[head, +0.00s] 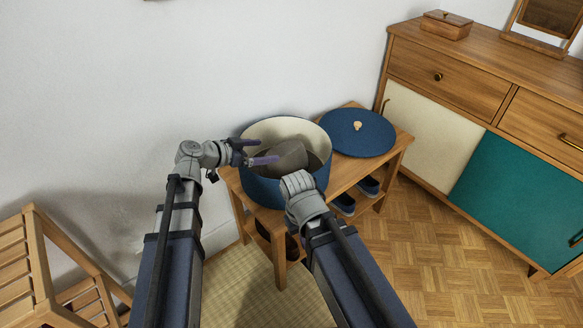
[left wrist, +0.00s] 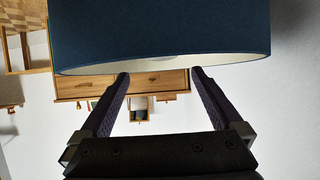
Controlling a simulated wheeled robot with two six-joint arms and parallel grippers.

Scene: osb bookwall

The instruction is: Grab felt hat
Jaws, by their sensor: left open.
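The felt hat (head: 285,157) is grey-brown and sits inside a round blue hat box (head: 262,190) with a cream lining. The box has no lid on and stands on a wooden bench; its wall hides the hat's lower part. My left gripper (head: 255,152) is at the box's left rim, with its purple-grey fingers apart and nothing between them. In the left wrist view the open fingers (left wrist: 160,76) show below the blue box wall (left wrist: 160,35); the hat does not show there. My right arm reaches the box's front, but its gripper does not show.
The blue lid (head: 357,133) with a small knob lies on the bench (head: 352,178), right of the box. Dark shoes (head: 368,186) are on the shelf below. A wooden sideboard (head: 445,65) stands at the right, and a slatted wooden piece (head: 22,262) at the left. Parquet floor is free at front right.

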